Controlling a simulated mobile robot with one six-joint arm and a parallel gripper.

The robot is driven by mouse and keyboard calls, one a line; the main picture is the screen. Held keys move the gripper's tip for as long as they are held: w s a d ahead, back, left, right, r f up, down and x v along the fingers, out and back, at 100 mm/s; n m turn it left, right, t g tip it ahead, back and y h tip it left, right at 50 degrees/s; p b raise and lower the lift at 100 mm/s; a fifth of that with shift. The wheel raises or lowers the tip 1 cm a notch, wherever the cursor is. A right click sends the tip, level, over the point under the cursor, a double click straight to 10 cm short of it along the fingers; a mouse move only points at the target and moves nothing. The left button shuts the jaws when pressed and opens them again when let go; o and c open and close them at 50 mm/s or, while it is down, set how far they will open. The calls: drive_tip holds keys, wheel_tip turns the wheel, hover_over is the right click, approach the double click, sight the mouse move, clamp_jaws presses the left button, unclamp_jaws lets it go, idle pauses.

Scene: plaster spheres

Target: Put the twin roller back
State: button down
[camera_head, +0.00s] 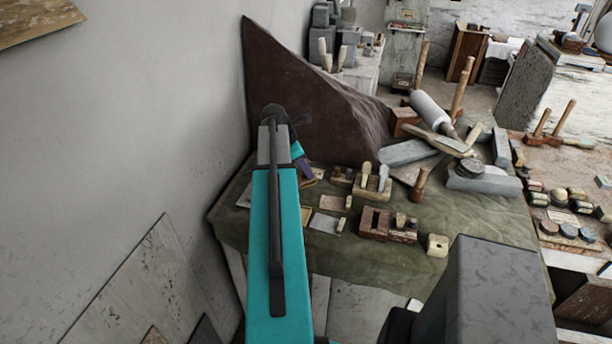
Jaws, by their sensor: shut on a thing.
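My teal arm reaches forward from the bottom of the view to the table's left part. Only a small dark, purplish part of my gripper (305,168) shows, beside the arm's far end. It is above the left part of the cloth-covered table (465,225). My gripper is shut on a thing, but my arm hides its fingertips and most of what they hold. I cannot make out the twin roller for certain. A big pale roller-like cylinder (430,111) with a dark handle lies on the table's back right, apart from my gripper.
A tall brown slab (305,105) stands at the table's back left, close behind my gripper. Several small wooden blocks and a reddish box (373,222) stand along the front. A wooden mallet (419,186) stands mid-table. The cloth's front right is mostly bare.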

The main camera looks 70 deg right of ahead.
drive_tip(key=shift+f, duration=0.1)
drive_tip(key=shift+f+p, duration=1)
drive_tip(key=shift+f, duration=0.6)
drive_tip(key=c, duration=1.4)
unclamp_jaws()
drive_tip(key=shift+f, duration=0.1)
drive_tip(key=shift+c, duration=0.2)
drive_tip(key=shift+r, duration=0.2)
drive_tip(key=b+v, duration=0.4)
drive_tip(key=v, duration=0.8)
drive_tip(key=shift+b, duration=0.4)
drive_tip(key=shift+f, duration=0.15)
